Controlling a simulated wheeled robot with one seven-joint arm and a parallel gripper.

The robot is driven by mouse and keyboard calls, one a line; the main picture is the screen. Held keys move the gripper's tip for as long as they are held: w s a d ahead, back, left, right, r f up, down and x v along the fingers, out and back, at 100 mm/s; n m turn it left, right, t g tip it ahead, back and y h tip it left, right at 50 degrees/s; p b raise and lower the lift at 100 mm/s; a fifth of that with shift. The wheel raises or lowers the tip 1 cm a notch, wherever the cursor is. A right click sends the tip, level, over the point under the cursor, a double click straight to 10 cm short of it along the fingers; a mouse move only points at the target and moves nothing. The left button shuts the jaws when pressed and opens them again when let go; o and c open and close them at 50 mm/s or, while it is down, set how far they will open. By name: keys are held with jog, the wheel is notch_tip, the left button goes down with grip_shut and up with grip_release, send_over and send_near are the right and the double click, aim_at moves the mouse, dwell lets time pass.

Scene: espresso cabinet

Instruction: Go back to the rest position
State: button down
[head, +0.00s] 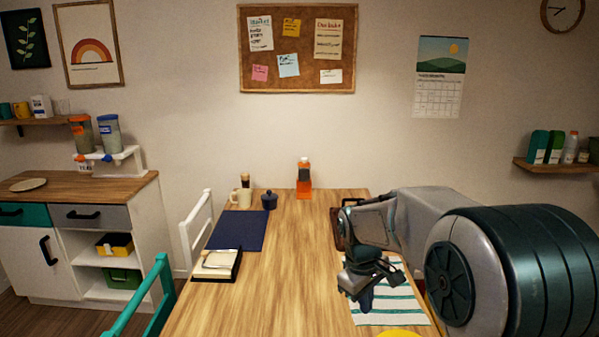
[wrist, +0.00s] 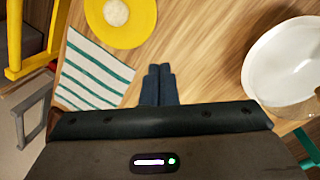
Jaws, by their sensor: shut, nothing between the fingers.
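My gripper (head: 366,299) is over the right part of the wooden table (head: 290,260), above a white and teal striped cloth (head: 398,312). In the wrist view my gripper (wrist: 160,70) has its two dark fingers together, with nothing between them. The striped cloth also shows there (wrist: 92,75), to the left of the fingers. Part of my arm hides the right side of the table in the head view.
A yellow plate (wrist: 122,22) with a pale round thing and a white bowl (wrist: 285,62) lie near the fingers. The table's middle is clear. Chairs (head: 140,300) flank it.

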jog(key=s+r+m+t+y, duration=0.1)
jog(key=s+m, duration=0.6)
jog(key=s, duration=1.4)
jog(key=shift+d+r+t+y, duration=0.3)
jog(key=shift+r+t+y, duration=0.1)
jog(key=shift+r+t, duration=0.35)
jog(key=shift+w+f, duration=0.1)
